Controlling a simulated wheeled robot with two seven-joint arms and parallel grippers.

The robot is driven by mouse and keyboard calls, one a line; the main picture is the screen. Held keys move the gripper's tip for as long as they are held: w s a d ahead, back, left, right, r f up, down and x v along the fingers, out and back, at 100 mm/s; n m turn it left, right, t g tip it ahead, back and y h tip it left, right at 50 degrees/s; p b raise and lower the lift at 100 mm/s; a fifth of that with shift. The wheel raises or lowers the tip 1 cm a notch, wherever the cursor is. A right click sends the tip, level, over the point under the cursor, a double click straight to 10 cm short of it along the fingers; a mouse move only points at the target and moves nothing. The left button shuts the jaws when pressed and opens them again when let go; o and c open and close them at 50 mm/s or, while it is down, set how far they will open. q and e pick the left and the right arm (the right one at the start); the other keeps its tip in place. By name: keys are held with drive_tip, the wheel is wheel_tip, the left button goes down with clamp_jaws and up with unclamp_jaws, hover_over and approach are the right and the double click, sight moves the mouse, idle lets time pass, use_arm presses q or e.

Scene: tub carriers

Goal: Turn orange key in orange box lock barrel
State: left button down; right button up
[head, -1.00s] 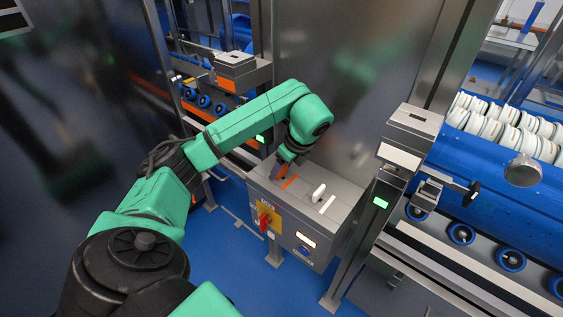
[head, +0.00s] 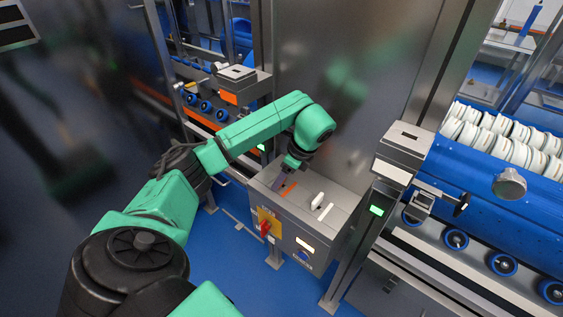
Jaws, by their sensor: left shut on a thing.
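My left gripper (head: 279,182) reaches down to the top of a grey control box (head: 336,222), at its back left, beside an orange strip (head: 289,188). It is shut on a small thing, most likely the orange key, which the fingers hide. I cannot make out the lock barrel under the fingers. A white key-like knob (head: 318,200) stands upright on the same top, next to a white strip (head: 326,211). Another grey box with an orange label (head: 229,98) is on the post at the back left. My right gripper is not in view.
The control box front carries a red handle (head: 265,228) on a yellow plate and a blue button (head: 303,256). A grey post box with a white label (head: 393,172) stands to the right, beside a blue conveyor tub (head: 490,172). A metal panel (head: 350,80) rises behind.

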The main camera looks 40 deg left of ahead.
use_arm(q)
drive_tip(key=shift+m+t, duration=0.4)
drive_tip(key=shift+m, duration=0.6)
drive_tip(key=shift+c, duration=0.4)
unclamp_jaws()
drive_tip(key=shift+r, duration=0.1)
drive_tip(key=p+v, duration=0.5)
drive_tip(key=v, duration=0.9)
drive_tip(key=shift+d+p, duration=0.25)
drive_tip(key=shift+p, duration=0.05)
